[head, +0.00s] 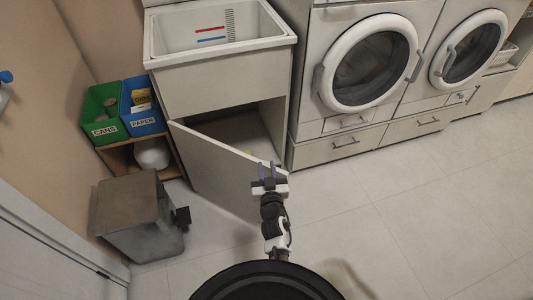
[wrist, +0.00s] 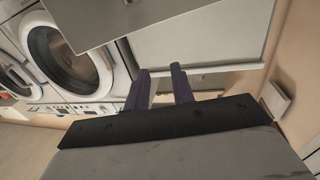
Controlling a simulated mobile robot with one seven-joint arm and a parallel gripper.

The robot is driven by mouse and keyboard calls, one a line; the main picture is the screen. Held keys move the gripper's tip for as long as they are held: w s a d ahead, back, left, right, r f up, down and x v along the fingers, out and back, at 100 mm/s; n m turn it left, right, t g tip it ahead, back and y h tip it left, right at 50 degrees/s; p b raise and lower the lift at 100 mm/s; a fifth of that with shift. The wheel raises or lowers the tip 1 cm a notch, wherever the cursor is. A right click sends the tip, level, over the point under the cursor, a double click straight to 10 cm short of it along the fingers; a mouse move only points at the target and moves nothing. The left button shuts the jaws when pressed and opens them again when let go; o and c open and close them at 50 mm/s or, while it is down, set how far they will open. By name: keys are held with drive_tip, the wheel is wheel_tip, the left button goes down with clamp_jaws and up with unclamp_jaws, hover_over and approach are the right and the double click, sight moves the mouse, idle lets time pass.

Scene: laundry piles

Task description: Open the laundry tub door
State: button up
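The laundry tub (head: 222,59) is a white basin on a pale cabinet. Its door (head: 217,169) stands partly open, swung out from the cabinet, with a dark gap above it showing the inside. My gripper (head: 268,170) is at the door's free right edge in the head view. In the wrist view, my gripper (wrist: 160,70) shows two dark fingers apart with nothing seen between them. A pale panel, which looks like the door (wrist: 150,18), lies beyond the fingertips. Whether the fingers touch the door is not clear.
Two front-loading machines (head: 322,82) (head: 452,70) stand right of the tub. Green (head: 102,112) and blue (head: 142,105) bins sit on a wooden shelf at left. A grey pedal bin (head: 135,215) stands on the floor near the door. The floor at right is clear.

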wheel_tip(320, 180, up, 6)
drive_tip(key=p, duration=0.1)
drive_tip(key=shift+r, duration=0.15)
drive_tip(key=shift+c, duration=0.2)
